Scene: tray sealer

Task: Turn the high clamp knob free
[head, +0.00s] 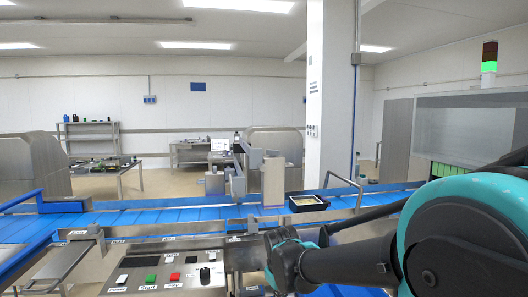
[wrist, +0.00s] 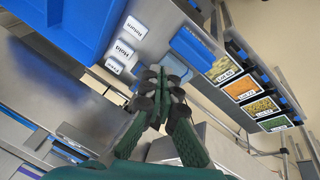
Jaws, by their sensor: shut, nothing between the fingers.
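My gripper (wrist: 160,82) is shut with nothing held; its dark green and black fingers fill the middle of the wrist view. The fingertips are over or close to a grey metal panel, beside white labels reading "Return" (wrist: 135,27), "Hold" (wrist: 122,50) and a third I cannot read surely (wrist: 115,66). I cannot make out the high clamp knob in either view; the fingers may hide it. In the head view my arm comes in from the right, and the fingers are not clearly visible at its end.
A control panel (head: 138,270) with several buttons and a black knob (head: 204,275) lies below in the head view. A blue conveyor (head: 140,214) runs behind, bearing a dark tray (head: 307,203). Lot picture cards (wrist: 240,87) and a blue bar (wrist: 192,48) lie right of my fingers.

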